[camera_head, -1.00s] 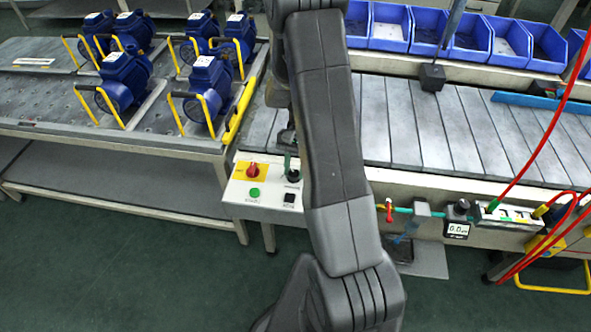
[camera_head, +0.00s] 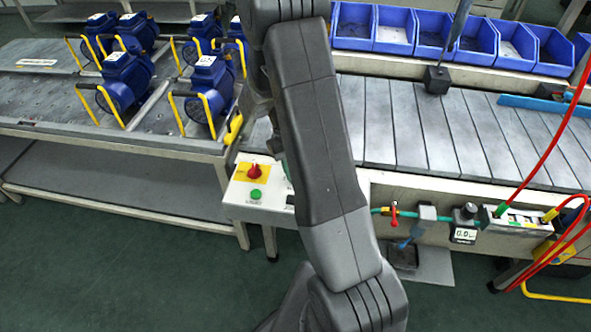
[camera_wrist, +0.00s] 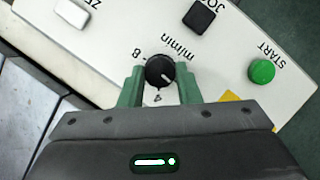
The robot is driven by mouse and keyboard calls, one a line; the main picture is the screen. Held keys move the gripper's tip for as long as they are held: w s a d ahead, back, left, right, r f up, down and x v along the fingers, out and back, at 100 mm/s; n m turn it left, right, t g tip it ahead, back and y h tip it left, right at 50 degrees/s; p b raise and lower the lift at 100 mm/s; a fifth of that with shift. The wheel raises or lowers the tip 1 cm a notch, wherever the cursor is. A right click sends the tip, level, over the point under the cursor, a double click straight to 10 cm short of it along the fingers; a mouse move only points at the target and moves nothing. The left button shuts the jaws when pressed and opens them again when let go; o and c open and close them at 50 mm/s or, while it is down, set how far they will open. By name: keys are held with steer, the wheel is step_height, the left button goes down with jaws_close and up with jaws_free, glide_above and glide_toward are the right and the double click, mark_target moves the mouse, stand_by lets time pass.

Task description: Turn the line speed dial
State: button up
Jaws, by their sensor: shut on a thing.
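The line speed dial is a round black knob (camera_wrist: 160,71) with a white pointer line, on a white control panel (camera_wrist: 100,52) marked "m/min" with the figures 8 and 4. In the wrist view my gripper (camera_wrist: 160,76) has its two green fingers on either side of the knob, shut on it. The pointer slants toward the lower right of that picture. In the head view my arm hides the dial and the gripper; the left part of the panel (camera_head: 237,200) shows with a red knob on a yellow plate (camera_head: 254,171).
The panel also carries a green START button (camera_wrist: 262,71), a black JOG button (camera_wrist: 199,16) and a white switch (camera_wrist: 72,12). A conveyor (camera_head: 450,125) runs behind. Blue pumps (camera_head: 125,83) stand on a table (camera_head: 50,110) at left. Red hoses (camera_head: 560,115) hang at right.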

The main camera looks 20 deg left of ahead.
steer(key=shift+n+t, duration=0.3)
steer(key=shift+n, duration=0.3)
steer(key=o, duration=1)
steer(key=v, duration=1.4)
steer(key=shift+a+f, duration=0.1)
steer(key=x, duration=1.4)
